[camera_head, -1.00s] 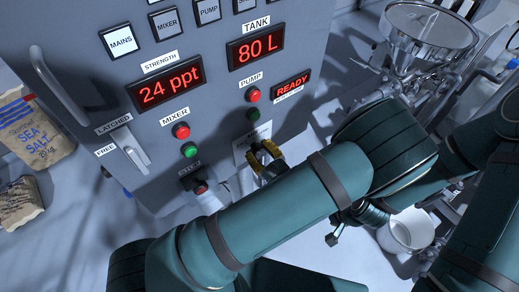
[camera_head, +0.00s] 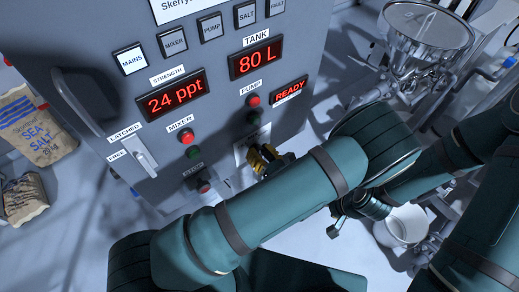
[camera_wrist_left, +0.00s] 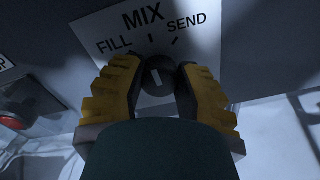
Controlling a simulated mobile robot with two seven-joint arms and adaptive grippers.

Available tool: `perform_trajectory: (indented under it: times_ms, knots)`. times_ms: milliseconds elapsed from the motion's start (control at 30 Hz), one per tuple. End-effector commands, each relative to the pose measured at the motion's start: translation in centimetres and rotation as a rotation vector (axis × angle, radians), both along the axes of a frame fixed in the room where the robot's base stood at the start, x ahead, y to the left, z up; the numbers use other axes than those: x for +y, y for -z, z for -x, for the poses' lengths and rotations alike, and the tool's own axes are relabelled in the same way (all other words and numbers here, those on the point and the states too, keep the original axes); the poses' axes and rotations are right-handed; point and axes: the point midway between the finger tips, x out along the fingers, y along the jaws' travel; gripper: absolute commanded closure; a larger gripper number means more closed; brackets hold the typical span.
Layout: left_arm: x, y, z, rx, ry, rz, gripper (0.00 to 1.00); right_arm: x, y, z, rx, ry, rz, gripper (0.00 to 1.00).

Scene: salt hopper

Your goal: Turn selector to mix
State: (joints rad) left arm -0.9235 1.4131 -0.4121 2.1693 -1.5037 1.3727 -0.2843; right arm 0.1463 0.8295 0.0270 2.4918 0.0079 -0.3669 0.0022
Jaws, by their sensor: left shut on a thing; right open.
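The selector (camera_wrist_left: 158,72) is a dark round knob with a pale pointer line, on a white plate marked FILL, MIX and SEND. In the left wrist view the yellow fingers of my left gripper (camera_wrist_left: 155,85) stand on both sides of the knob, shut on it. The pointer's upper end is near the MIX side, but its exact setting is hard to tell. In the head view my left gripper (camera_head: 264,160) is at the selector plate (camera_head: 240,150), and my arm partly hides it. My right gripper (camera_head: 336,220) seems open and empty, left of a white bucket.
The grey control panel (camera_head: 215,105) has lit displays reading 24 ppt, 80 L and READY. A red stop button (camera_head: 203,187) is left of the selector. A steel hopper (camera_head: 428,35) and a white bucket (camera_head: 407,226) stand to the right. Salt sacks (camera_head: 38,125) lie at left.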

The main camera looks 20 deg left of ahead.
Motion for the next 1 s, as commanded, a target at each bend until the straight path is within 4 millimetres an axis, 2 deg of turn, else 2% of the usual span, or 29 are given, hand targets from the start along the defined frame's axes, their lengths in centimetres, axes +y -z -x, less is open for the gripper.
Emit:
perform_trajectory:
  times_ms: [567, 600, 700, 1000]
  knots:
    - [0.1, -0.18, -0.09, 0.026, -0.001, -0.028, 1.0, -0.02, -0.25, 0.01, 0.0, 0.001, 0.0, 0.53]
    - [0.1, -0.18, -0.09, 0.026, -0.001, -0.028, 0.62, -0.02, -0.26, 0.01, 0.0, 0.0, 0.0, 0.53]
    - [0.09, -0.16, -0.08, 0.027, -0.002, -0.027, 0.33, -0.02, -0.25, 0.01, 0.0, 0.001, 0.0, 0.53]
    - [0.03, -0.13, -0.05, 0.028, -0.001, -0.025, 0.33, -0.03, -0.24, 0.01, 0.0, 0.001, 0.0, 0.53]
